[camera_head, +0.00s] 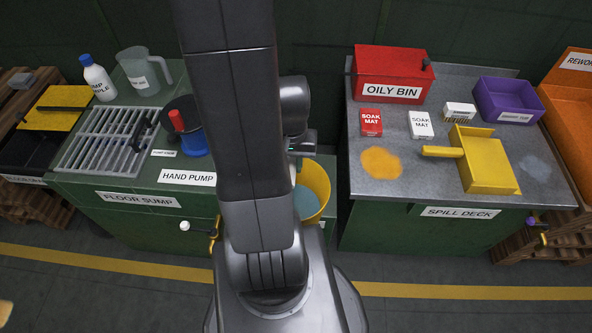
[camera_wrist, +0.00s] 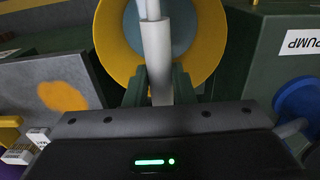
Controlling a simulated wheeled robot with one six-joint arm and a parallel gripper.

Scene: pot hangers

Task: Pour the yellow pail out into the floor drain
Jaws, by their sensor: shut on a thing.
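The yellow pail (camera_head: 318,180) is in the gap between the two green benches, partly hidden behind my arm, with blue-grey liquid (camera_head: 305,203) in it. In the wrist view the pail (camera_wrist: 108,42) is below my gripper (camera_wrist: 158,88), whose green fingers are shut on the pail's pale handle grip (camera_wrist: 157,58). I cannot tell if its base touches anything. A dark basin (camera_head: 22,158) at the far left has a partly cut-off label (camera_head: 22,180) that seems to read floor drain.
The left bench holds the floor sump grate (camera_head: 108,138), a bottle (camera_head: 98,80), a jug (camera_head: 140,72) and a hand pump (camera_head: 190,135). The right spill deck holds a red oily bin (camera_head: 390,75), a yellow scoop (camera_head: 485,165) and a purple tray (camera_head: 508,100). Floor in front is open.

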